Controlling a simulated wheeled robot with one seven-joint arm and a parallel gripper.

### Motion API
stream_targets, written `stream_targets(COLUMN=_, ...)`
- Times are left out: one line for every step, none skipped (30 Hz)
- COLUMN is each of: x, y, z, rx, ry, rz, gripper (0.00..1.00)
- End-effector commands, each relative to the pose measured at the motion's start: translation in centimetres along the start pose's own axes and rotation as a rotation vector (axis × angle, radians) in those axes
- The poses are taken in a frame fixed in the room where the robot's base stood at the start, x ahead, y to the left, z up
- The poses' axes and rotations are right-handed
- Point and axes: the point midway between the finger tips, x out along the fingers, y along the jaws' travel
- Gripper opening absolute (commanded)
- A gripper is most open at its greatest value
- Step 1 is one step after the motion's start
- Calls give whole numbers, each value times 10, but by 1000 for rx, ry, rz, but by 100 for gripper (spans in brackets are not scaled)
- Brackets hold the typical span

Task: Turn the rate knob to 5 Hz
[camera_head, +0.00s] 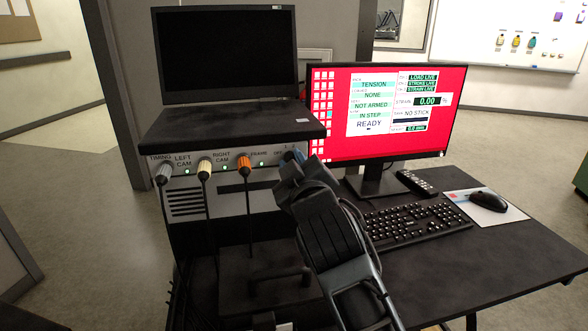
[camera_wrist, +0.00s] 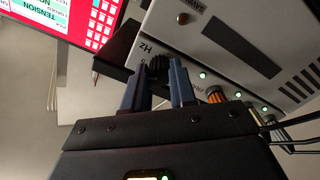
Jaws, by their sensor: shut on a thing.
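The rate knob (camera_wrist: 157,66) is a dark ribbed knob on the front of the grey control box (camera_head: 180,200), beside printing that reads "Hz" upside down in the wrist view. My gripper (camera_wrist: 160,80) has its two blue fingers on either side of the knob and is shut on it. In the head view my gripper (camera_head: 292,170) reaches the right end of the box's front and hides the knob. The knob's pointer and most of its scale cannot be read.
The box front also carries a grey plug (camera_head: 163,174), a white plug (camera_head: 204,170) and an orange plug (camera_head: 244,163) with hanging cables. To the right are a red-screened monitor (camera_head: 330,140), keyboard (camera_head: 415,224) and mouse (camera_head: 488,200).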

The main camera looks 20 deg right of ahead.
Motion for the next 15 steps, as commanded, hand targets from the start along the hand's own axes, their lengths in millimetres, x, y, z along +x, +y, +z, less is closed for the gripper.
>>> stream_targets(x=0, y=-2, z=4, rx=20, ry=-6, rz=-2, gripper=0)
stream_targets(x=0, y=-2, z=4, rx=32, ry=-6, rz=-2, gripper=0)
stream_targets(x=0, y=-2, z=4, rx=47, ry=-6, rz=-2, gripper=0)
stream_targets(x=0, y=-2, z=4, rx=56, ry=-6, rz=-2, gripper=0)
stream_targets(x=0, y=-1, z=4, rx=64, ry=-7, rz=-1, gripper=0)
stream_targets(x=0, y=-1, z=4, rx=74, ry=-7, rz=-1, gripper=0)
stream_targets(x=0, y=-1, z=4, rx=81, ry=-7, rz=-1, gripper=0)
stream_targets(x=0, y=-1, z=3, rx=86, ry=-7, rz=-1, gripper=0)
stream_targets(x=0, y=-1, z=3, rx=91, ry=-7, rz=-1, gripper=0)
stream_targets(x=0, y=-1, z=3, rx=94, ry=-7, rz=-1, gripper=0)
stream_targets(x=0, y=-1, z=3, rx=97, ry=-7, rz=-1, gripper=0)
stream_targets(x=0, y=-1, z=3, rx=100, ry=-7, rz=-1, gripper=0)
stream_targets(x=0, y=-1, z=3, rx=101, ry=-7, rz=-1, gripper=0)
stream_targets(x=0, y=-1, z=3, rx=102, ry=-7, rz=-1, gripper=0)
stream_targets(x=0, y=-1, z=4, rx=103, ry=-8, rz=-1, gripper=0)
